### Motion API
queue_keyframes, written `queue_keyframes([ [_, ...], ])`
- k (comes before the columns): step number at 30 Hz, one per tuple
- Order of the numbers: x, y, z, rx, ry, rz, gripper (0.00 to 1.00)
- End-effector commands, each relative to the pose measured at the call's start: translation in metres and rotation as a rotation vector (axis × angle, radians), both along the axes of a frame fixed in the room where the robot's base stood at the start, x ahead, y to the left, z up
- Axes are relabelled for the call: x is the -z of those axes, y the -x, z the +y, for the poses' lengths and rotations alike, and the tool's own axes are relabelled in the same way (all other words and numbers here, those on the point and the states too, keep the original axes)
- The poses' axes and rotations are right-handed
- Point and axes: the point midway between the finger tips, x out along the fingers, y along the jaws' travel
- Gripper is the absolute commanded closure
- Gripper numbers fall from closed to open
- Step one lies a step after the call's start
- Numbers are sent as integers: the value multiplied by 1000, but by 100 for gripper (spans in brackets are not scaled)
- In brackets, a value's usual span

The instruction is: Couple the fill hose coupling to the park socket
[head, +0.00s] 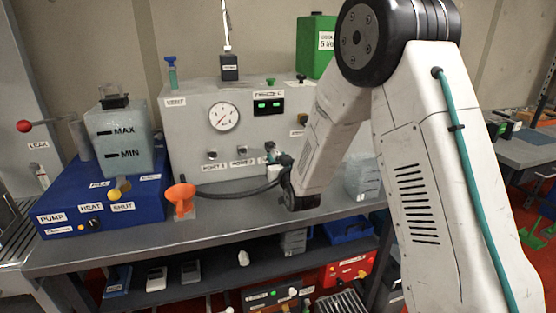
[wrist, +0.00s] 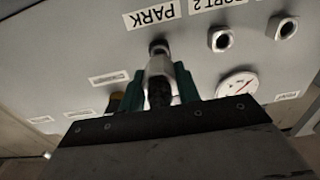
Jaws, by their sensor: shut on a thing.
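My gripper (wrist: 158,86) has its two green fingers shut on the fill hose coupling (wrist: 160,67), a pale metal cylinder, in the wrist view. The park socket (wrist: 158,47) is a dark round fitting below the inverted PARK label (wrist: 152,16). The coupling's end points at this socket and overlaps it in the picture; I cannot tell whether they touch or are joined. In the head view, the black hose (head: 232,194) runs along the bench to the gripper area. My arm hides most of the gripper and the park socket there.
Two open ports (wrist: 221,39) sit beside the park socket on the grey panel (head: 185,125). A gauge (head: 224,117) is above them. An orange funnel (head: 181,198) stands on the bench, left of the hose.

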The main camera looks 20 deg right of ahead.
Motion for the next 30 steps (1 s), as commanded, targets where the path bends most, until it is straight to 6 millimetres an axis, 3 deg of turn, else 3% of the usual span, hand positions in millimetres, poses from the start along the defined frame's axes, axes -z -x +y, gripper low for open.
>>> queue_keyframes([
  [30, -1, -22, 0, 0, 0, -2, 95],
])
